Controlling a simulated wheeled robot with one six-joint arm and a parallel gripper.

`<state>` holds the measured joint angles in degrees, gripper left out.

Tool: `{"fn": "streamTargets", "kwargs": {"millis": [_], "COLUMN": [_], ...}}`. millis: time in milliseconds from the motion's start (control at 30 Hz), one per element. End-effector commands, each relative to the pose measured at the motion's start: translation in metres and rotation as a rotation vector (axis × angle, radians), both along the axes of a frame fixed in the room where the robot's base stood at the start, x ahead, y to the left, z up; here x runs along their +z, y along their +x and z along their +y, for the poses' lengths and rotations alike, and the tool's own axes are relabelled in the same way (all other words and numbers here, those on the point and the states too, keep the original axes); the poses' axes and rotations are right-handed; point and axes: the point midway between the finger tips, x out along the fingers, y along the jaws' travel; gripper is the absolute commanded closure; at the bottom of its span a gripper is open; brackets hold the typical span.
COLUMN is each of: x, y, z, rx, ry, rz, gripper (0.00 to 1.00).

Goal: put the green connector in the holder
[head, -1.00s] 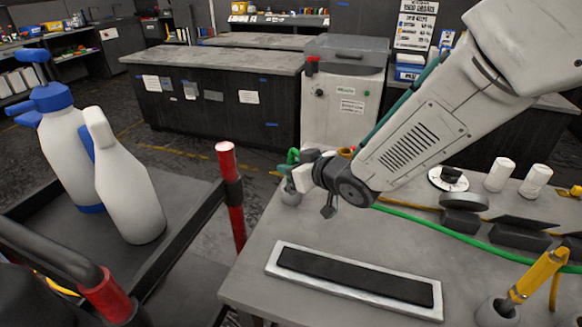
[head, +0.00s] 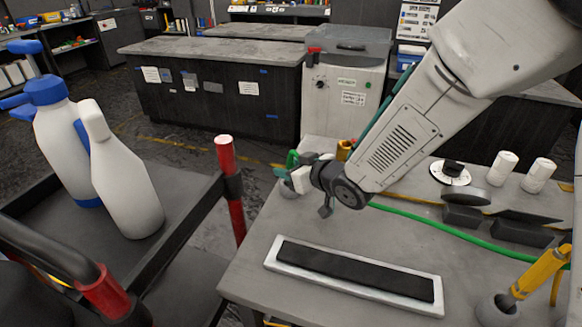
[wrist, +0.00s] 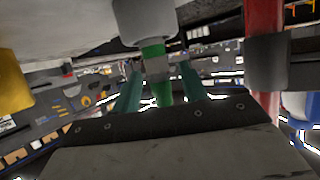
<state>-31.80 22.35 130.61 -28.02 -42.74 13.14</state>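The green connector (wrist: 164,90) shows in the wrist view between the two teal fingers of my gripper (wrist: 160,84). The fingers stand apart on either side of it, with a narrow gap visible on the left. The connector's far end meets a pale grey cylinder (wrist: 145,20), which seems to be the holder; how deep it sits is hidden. In the head view my gripper (head: 288,172) is at the table's far left corner. A green part (head: 292,158) shows just above it, and a rounded grey piece shows below, partly covered by my gripper.
A yellow piece (head: 344,149) stands right of my gripper. A red post (head: 226,155) rises to the left, beside a cart with white bottles (head: 128,190). A green hose (head: 430,222) crosses the table. A long framed dark strip (head: 352,275) lies in front.

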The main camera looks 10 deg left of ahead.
Motion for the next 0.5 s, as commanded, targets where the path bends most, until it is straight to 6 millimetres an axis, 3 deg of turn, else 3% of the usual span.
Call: {"fn": "streamTargets", "kwargs": {"millis": [300, 500], "x": [0.004, 0.017], "y": [0.000, -0.018], "z": [0.000, -0.024], "rx": [0.000, -0.001], "ry": [0.000, 0.001], "rz": [-0.001, -0.003], "gripper": [0.57, 0.57]}}
